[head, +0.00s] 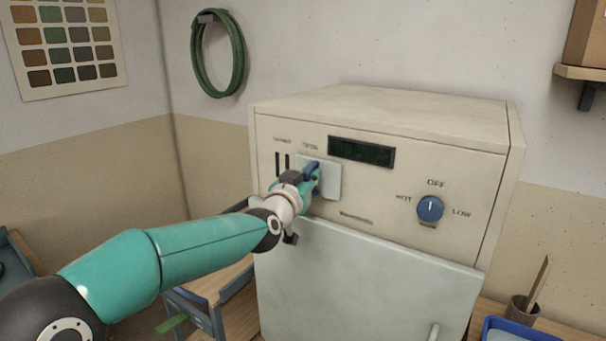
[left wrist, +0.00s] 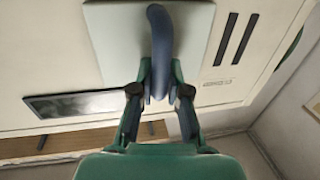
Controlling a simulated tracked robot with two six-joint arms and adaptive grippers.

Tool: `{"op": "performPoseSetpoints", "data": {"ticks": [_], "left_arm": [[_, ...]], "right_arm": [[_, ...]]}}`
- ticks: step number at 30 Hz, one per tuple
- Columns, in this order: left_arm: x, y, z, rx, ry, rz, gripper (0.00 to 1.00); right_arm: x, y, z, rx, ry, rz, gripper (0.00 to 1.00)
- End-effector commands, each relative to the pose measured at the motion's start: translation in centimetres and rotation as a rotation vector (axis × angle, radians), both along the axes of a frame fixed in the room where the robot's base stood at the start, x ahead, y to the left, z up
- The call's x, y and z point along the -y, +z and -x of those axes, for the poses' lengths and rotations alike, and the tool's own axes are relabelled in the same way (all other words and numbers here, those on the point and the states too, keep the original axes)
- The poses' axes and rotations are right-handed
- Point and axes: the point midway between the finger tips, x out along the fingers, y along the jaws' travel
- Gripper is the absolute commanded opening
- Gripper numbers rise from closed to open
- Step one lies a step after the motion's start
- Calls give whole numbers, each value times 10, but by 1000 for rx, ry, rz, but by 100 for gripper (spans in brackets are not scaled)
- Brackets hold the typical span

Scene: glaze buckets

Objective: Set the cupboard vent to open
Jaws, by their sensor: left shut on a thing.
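The cupboard (head: 385,125) is a cream cabinet with its vent on the upper left of the front. The vent's pale plate (head: 332,182) has a blue handle (head: 311,170), and two dark slots (head: 282,163) show uncovered just left of the plate. My left gripper (head: 312,178) is shut on the handle, with its arm coming from the lower left. In the left wrist view, the blue handle (left wrist: 158,50) stands between the fingertips (left wrist: 160,82), against the pale plate (left wrist: 110,40). The slots (left wrist: 233,40) show beside the plate there. Whether more slots lie behind the plate is hidden.
A dark display (head: 361,151) is right of the plate, with a blue knob (head: 430,208) further right, its mark near OFF. The pale door (head: 365,275) below is closed.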

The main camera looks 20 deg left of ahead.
Motion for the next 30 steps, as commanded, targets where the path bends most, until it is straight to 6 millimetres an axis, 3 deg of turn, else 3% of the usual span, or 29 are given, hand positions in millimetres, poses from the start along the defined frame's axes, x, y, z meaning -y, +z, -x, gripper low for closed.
{"op": "performPoseSetpoints", "data": {"ticks": [2,3,7,20,26,30], "left_arm": [[2,9,1,19,-2,-1,0],[2,10,1,20,-2,-1,20],[1,9,1,17,-1,-1,41],[-1,4,6,8,0,0,41],[-3,4,31,9,0,-1,41],[-6,4,59,9,1,0,41]], "right_arm": [[0,0,0,0,0,0,84],[0,0,0,0,0,0,84],[0,0,0,0,0,0,84],[0,0,0,0,0,0,84],[0,0,0,0,0,0,84],[0,0,0,0,0,0,84]]}}
